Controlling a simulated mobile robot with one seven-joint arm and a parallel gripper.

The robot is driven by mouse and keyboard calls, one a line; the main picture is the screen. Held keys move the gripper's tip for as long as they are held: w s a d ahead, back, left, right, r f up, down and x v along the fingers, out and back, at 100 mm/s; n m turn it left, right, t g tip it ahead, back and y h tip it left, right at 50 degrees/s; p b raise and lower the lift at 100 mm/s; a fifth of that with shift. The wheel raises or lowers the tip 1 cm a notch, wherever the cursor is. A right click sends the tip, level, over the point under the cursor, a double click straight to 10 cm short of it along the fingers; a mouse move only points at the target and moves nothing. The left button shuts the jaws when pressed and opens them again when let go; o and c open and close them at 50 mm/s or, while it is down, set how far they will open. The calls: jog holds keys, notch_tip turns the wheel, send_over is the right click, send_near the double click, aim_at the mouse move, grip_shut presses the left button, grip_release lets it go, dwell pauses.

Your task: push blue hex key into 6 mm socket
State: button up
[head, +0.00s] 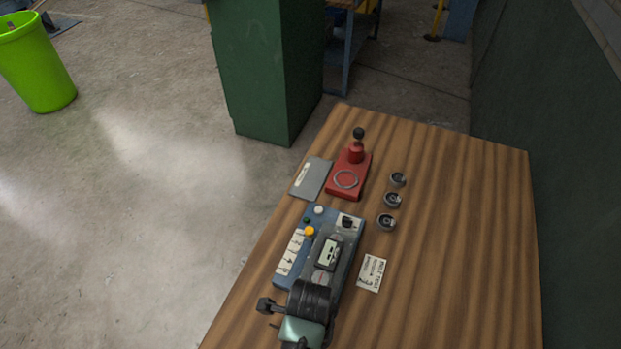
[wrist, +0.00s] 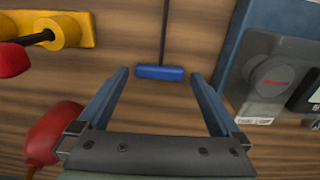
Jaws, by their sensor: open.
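The blue hex key shows in the wrist view as a blue bar handle (wrist: 160,72) with a thin dark shaft running up out of the picture. My gripper (wrist: 157,76) is open. The handle lies between the fingertips in the picture, with a gap on each side; whether it is level with them in depth I cannot tell. In the head view the key is not visible, and my arm covers the lower part of the bench. I cannot make out a socket marked 6 mm in either view.
A blue-grey instrument (wrist: 280,75) is right of my gripper; it shows in the head view (head: 345,262). A yellow holder (wrist: 62,32) and a red rounded object (wrist: 55,135) are at left. A red stand (head: 350,175) and three dark cups (head: 392,200) stand farther up the wooden bench (head: 460,250).

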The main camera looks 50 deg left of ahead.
jog(key=shift+f, duration=1.25)
jog(key=c, duration=1.1)
jog(key=shift+r, duration=0.1)
